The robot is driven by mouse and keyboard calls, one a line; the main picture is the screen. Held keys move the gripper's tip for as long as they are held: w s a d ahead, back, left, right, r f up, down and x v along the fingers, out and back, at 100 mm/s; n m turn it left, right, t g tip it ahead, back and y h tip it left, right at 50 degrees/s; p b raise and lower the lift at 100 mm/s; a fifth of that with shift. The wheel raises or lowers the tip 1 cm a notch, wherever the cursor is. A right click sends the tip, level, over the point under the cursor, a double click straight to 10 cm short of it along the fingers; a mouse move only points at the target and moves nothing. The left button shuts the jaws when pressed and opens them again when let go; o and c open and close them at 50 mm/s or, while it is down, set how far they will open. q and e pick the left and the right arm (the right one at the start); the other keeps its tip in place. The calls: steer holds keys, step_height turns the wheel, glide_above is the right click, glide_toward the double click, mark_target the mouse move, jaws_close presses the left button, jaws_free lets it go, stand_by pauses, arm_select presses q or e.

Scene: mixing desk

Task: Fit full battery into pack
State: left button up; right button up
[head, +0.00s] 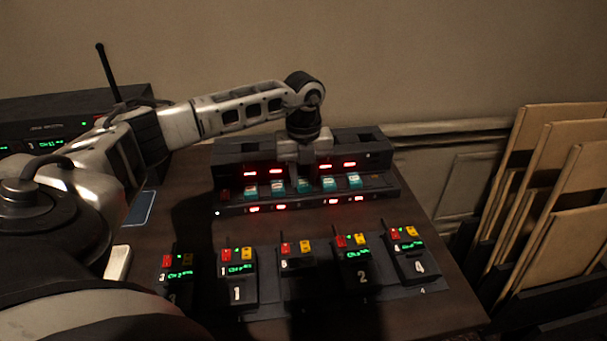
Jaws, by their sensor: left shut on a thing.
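A dark charger (222,178) stands at the back of the desk, with a row of teal-labelled batteries (328,184) along its front. My left gripper (304,170) reaches down over the charger's middle and is shut on what looks like the middle battery (304,186); its fingers partly hide the slot, and I cannot tell whether the battery is seated or lifted. Several numbered dark packs stand in a row nearer me. The middle pack (297,287) has no lit green display, while pack 1 (237,293), pack 2 (361,278) and pack 4 (419,268) show green text. My right gripper is out of view.
A dark radio unit with an antenna (107,72) stands at the left behind my arm. A phone-like slab (140,208) lies on the desk at left. Bare desk (300,226) separates charger and packs.

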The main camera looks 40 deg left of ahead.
arm_select(q)
steer(key=shift+r+p, duration=1.75)
steer(key=shift+r, duration=0.5)
